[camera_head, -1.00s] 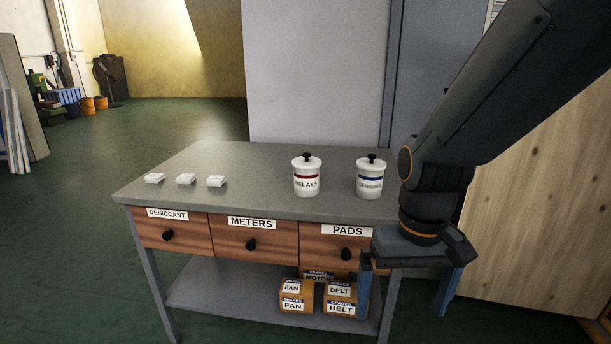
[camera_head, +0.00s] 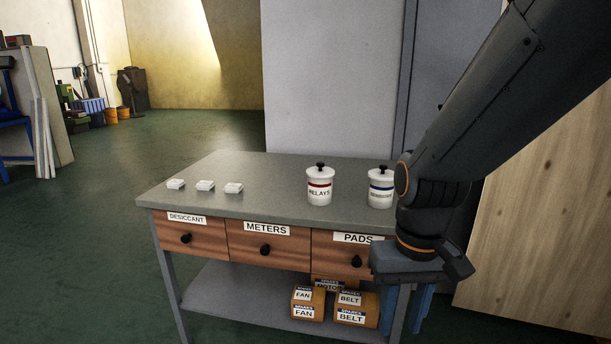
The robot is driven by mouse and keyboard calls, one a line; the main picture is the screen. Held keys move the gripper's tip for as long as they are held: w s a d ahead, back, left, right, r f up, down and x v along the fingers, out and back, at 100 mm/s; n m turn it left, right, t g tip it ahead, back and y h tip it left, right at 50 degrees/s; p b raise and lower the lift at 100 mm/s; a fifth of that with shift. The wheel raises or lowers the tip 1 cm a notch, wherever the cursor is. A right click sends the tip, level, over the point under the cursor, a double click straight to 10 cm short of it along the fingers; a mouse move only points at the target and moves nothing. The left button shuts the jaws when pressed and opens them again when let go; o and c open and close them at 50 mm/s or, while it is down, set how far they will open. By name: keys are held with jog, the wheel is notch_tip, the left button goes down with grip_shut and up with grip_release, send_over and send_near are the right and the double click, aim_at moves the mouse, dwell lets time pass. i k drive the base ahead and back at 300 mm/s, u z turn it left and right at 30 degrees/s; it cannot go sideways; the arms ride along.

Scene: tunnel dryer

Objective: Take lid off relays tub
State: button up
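The relays tub (camera_head: 319,191) is a white round tub with a red band and a RELAYS label. It stands upright on the grey bench top, right of the middle. Its white lid (camera_head: 320,171) with a black knob sits on it. My gripper (camera_head: 405,320) hangs to the right of the tub and lower, in front of the bench's right end, pointing down. Its two blue fingers are apart with nothing seen between them. My gripper does not touch the tub or the lid.
A second white tub (camera_head: 381,190) with a blue band stands right of the relays tub, close to my arm. Several small white blocks (camera_head: 204,186) lie at the bench's left. Labelled drawers (camera_head: 268,246) and boxes on the shelf (camera_head: 245,296) are below. The bench top (camera_head: 265,172) between is clear.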

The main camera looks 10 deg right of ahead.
aim_at(320, 171)
jog(key=u, duration=0.45)
jog(key=k, duration=0.5)
jog(key=u, duration=1)
jog(key=i, duration=1.5)
jog(key=z, duration=0.95)
jog(key=i, duration=0.65)
jog(key=z, duration=0.65)
